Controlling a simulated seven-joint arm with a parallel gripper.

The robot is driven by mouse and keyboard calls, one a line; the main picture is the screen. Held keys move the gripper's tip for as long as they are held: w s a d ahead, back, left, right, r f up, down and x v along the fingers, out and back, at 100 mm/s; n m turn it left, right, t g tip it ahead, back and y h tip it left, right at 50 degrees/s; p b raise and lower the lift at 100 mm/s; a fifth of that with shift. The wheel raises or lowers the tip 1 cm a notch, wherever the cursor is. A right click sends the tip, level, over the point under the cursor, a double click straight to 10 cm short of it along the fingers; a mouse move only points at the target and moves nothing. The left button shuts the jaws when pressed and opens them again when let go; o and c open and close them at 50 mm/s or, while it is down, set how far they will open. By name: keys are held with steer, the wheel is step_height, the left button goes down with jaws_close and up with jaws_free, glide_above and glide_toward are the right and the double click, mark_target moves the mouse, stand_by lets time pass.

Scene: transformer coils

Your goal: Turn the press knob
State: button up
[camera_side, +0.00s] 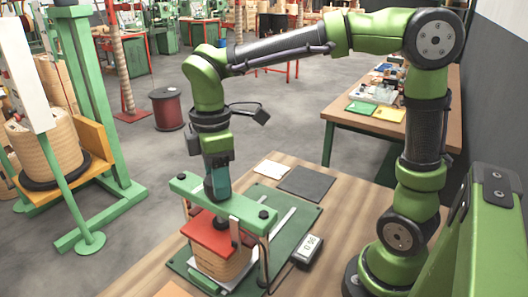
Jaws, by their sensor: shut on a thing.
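My gripper (217,186) points straight down at the middle of the press's green crossbar (254,211). It is shut on the press knob, which is mostly hidden between the fingers on top of the crossbar. Below the crossbar, a dark screw (221,224) meets a red press plate (207,238). The plate lies on a tan wound coil (222,263). The press stands on a green base plate (292,222) on the wooden table.
A small digital readout (309,247) stands at the right of the press. A dark grey mat (306,183) and a white sheet (271,169) lie behind it. A green stand with a large coil (45,145) is at the left. A side bench (350,119) holds small items.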

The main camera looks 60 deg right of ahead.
steer(key=m, duration=0.4)
steer(key=shift+m, duration=2)
steer(key=o, duration=1)
steer(key=shift+o, duration=0.2)
step_height(320, 180, up, 17)
